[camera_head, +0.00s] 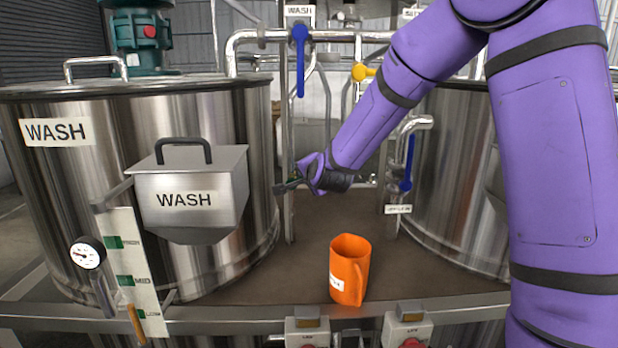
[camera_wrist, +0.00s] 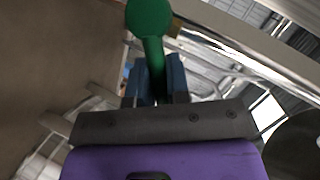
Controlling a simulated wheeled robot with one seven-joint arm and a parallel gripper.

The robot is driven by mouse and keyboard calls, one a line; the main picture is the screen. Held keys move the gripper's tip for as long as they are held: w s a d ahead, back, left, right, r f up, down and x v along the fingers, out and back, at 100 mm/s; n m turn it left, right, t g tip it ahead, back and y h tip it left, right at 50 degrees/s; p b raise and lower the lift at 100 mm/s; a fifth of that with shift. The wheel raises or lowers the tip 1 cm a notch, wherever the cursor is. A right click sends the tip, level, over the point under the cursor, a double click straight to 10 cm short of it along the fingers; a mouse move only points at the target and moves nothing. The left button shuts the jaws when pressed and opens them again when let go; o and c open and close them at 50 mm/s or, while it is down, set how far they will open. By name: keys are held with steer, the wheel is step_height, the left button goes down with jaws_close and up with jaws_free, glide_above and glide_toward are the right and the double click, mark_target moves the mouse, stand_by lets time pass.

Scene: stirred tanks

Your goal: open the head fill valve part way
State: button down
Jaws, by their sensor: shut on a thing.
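A green valve handle (camera_wrist: 149,20) with a rounded end shows at the top of the wrist view. Its narrow shank runs down between the two fingers of my gripper (camera_wrist: 157,80), which is shut on it.
A steel WASH tank (camera_head: 95,190) with a hopper (camera_head: 190,185) stands left, another tank (camera_head: 455,190) right. An orange jug (camera_head: 349,270) stands on the deck below my gripper. Blue levers (camera_head: 300,60) (camera_head: 408,163) and a yellow handle (camera_head: 362,72) are on nearby pipes.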

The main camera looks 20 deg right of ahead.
stand_by(0.4)
steer(key=c, duration=1.1)
jaws_free()
steer(key=v, duration=1)
steer(key=shift+s+r, duration=0.15)
steer(key=shift+s, duration=0.25)
